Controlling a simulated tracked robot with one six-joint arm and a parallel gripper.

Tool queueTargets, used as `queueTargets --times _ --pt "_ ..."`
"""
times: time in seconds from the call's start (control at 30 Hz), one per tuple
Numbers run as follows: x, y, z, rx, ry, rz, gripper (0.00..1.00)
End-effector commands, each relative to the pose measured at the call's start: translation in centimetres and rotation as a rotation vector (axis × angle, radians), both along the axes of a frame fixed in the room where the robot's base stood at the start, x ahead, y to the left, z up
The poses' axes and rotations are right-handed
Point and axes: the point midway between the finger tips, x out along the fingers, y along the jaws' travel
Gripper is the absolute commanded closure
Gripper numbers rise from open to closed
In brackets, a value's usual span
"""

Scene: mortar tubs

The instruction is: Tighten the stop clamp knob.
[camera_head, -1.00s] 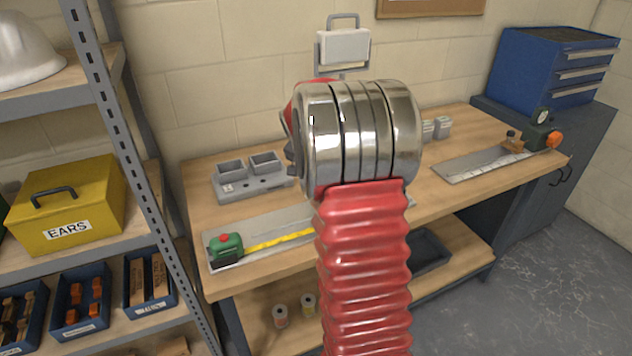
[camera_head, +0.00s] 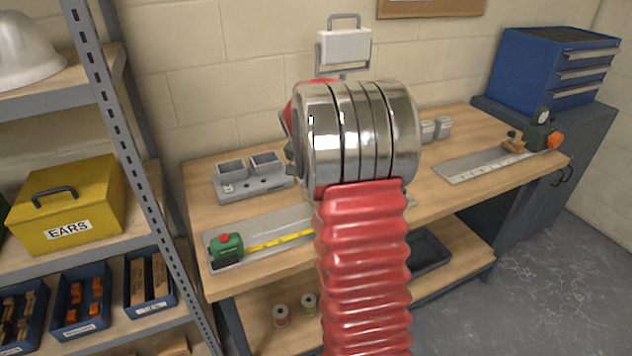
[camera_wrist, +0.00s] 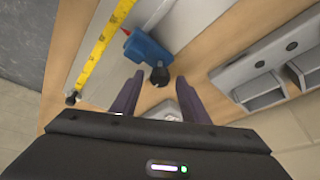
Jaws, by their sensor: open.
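In the wrist view a blue clamp block (camera_wrist: 146,48) sits on a grey plate, beside a yellow measuring tape. A round black knob (camera_wrist: 160,76) projects from the block's near side. My gripper (camera_wrist: 153,80) is open, with one dark finger on each side of the knob; I cannot tell whether either finger touches it. In the head view my arm hides the clamp, the knob and the gripper. The yellow tape (camera_head: 280,239) runs from a green tape measure (camera_head: 226,245) and passes behind my arm.
A grey holder with square cups (camera_head: 252,178) stands on the bench behind the tape; it also shows in the wrist view (camera_wrist: 268,68). A ruled plate (camera_head: 480,165) with a dark green device (camera_head: 538,135) lies at the bench's right. A shelf with a yellow box (camera_head: 68,205) stands left.

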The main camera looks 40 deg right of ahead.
Motion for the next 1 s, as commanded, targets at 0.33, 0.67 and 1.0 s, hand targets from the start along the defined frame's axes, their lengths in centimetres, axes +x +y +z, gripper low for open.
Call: queueTargets --times 0.33,0.67,1.0 --pt "-0.2 0.6 1.7 -0.001 -0.002 0.001 0.59" --pt "-1.0 2.5 6.7 -0.002 -0.002 0.002 0.59" --pt "-1.8 4.4 11.6 -0.001 -0.002 0.001 0.59"
